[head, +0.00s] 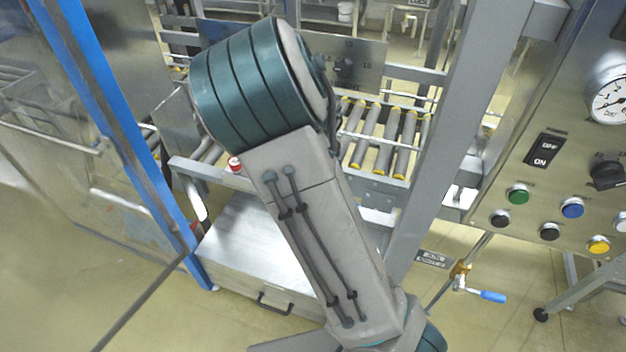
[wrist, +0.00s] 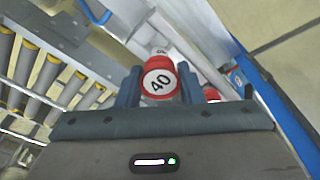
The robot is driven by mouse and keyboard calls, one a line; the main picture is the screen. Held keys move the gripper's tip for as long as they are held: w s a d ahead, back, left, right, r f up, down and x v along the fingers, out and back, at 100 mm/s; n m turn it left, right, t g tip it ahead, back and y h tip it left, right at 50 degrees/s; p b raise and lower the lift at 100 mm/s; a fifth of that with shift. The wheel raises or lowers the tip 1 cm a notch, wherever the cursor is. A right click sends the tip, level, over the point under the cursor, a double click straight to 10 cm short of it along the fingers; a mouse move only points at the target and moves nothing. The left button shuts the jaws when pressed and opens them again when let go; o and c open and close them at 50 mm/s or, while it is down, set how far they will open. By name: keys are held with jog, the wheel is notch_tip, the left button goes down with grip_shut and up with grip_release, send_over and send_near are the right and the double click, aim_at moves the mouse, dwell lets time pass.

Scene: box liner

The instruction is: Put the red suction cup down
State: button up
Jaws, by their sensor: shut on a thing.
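The red suction cup (wrist: 158,67) shows in the wrist view with a white round face marked "40". It sits between the two blue-grey fingers of my gripper (wrist: 161,85), which is shut on it. Part of another red item (wrist: 212,95) shows just right of the right finger. A pale and red piece (wrist: 158,50) shows just beyond the held cup; I cannot tell whether it is separate. In the head view my arm hides the gripper. A small red and white item (head: 234,163) shows at the arm's left edge; I cannot tell whether it is the held cup.
A roller conveyor (head: 385,138) with yellow-ended rollers lies behind my arm. A blue upright (head: 120,140) stands at the left and a grey post (head: 440,130) at the right. A control panel (head: 560,160) is at far right. A metal box (head: 255,255) with a handle is below.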

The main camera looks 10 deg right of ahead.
jog(key=shift+f, duration=1.35)
jog(key=shift+f, duration=0.1)
jog(key=shift+f+b, duration=0.3)
jog(key=shift+b, duration=0.15)
jog(key=o, duration=1)
